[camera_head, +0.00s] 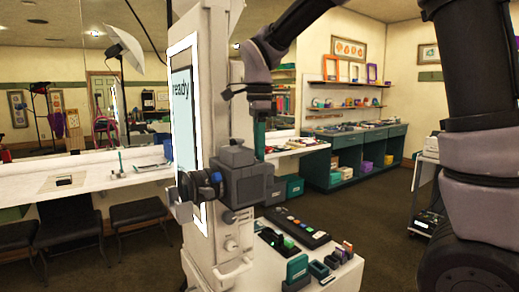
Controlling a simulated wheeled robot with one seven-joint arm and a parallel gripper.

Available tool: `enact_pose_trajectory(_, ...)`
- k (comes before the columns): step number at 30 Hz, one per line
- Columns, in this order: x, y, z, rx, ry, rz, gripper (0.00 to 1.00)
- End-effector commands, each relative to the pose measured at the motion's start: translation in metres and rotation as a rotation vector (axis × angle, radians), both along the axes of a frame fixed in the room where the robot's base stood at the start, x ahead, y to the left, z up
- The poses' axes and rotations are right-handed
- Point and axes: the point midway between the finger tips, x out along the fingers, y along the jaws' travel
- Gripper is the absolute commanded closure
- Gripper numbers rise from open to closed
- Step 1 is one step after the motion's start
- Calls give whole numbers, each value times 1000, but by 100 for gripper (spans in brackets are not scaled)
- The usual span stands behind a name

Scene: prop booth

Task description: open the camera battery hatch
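A dark grey camera (240,178) is fixed to the front of the white booth column, with its round lens (206,184) toward the left. A blue-grey panel forms its right side. I cannot make out the edges of a battery hatch, or whether it is open. My arm comes in from the upper right and bends down to the wrist just above the camera. My gripper (259,132) appears to be at the end of it, close above the camera top. Its fingertips are too small and overlapped to read, and I cannot tell whether it touches the camera.
The white booth column (218,100) carries a lit screen (184,120) reading "ready". A white shelf (335,272) below the camera holds a black button panel (296,227) and several small items. Teal cabinets (360,155) stand behind; black stools (140,215) stand left.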

Motion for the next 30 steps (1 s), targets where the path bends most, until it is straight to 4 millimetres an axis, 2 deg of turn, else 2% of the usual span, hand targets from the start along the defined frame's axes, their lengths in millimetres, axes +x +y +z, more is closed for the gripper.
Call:
enact_pose_trajectory(7,0,0,-1,0,0,0,64)
enact_pose_trajectory(8,0,0,-1,0,0,0,72)
enact_pose_trajectory(10,0,0,-1,0,0,0,99)
enact_pose_trajectory(20,1,-2,0,15,10,-3,100)
enact_pose_trajectory(30,10,-14,4,168,112,-9,100)
